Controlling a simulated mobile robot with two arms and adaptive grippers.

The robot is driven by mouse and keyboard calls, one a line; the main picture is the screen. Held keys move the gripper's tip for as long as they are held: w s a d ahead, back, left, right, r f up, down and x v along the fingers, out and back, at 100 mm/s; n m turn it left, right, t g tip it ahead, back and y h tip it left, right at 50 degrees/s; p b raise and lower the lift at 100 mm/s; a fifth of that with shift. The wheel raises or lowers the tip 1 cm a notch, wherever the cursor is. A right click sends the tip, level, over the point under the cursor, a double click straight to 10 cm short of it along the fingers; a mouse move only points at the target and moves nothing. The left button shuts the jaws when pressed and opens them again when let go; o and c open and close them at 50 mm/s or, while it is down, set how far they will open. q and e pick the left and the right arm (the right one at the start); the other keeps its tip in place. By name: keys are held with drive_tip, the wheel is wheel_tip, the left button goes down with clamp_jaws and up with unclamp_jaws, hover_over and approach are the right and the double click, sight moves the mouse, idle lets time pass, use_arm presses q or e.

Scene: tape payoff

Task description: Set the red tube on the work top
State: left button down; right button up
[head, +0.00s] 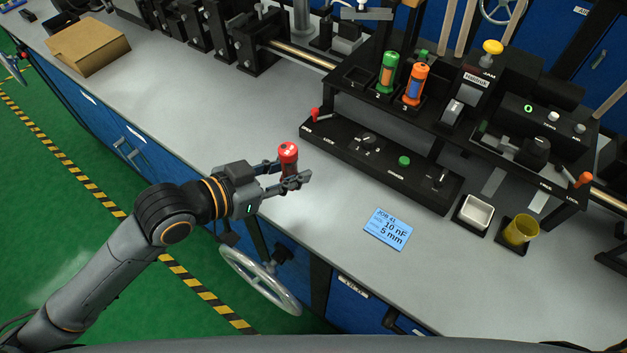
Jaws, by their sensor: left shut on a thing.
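The red tube (288,155) is upright between the fingers of my left gripper (290,176), near the front edge of the grey work top (342,197). My left gripper is shut on the tube. The fingers hide part of the tube's lower body, and I cannot tell whether its bottom touches the work top. My right gripper is not in view.
A black panel (380,165) with switches and a red lever stands behind to the right. A green tube (387,72) and an orange tube (415,85) stand in a black rack.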

use_arm(q)
hover_over(312, 189)
drive_tip(key=f, duration=0.5)
drive_tip(key=shift+s+a+f, duration=0.1)
drive_tip(key=shift+s+f, duration=0.1)
drive_tip(key=shift+f, duration=0.1)
drive_tip(key=f, duration=0.3)
drive_tip(key=shift+w+d+f, duration=0.2)
drive_tip(key=shift+f, duration=0.3)
drive_tip(key=c, duration=1.1)
unclamp_jaws()
drive_tip(key=shift+o, duration=0.2)
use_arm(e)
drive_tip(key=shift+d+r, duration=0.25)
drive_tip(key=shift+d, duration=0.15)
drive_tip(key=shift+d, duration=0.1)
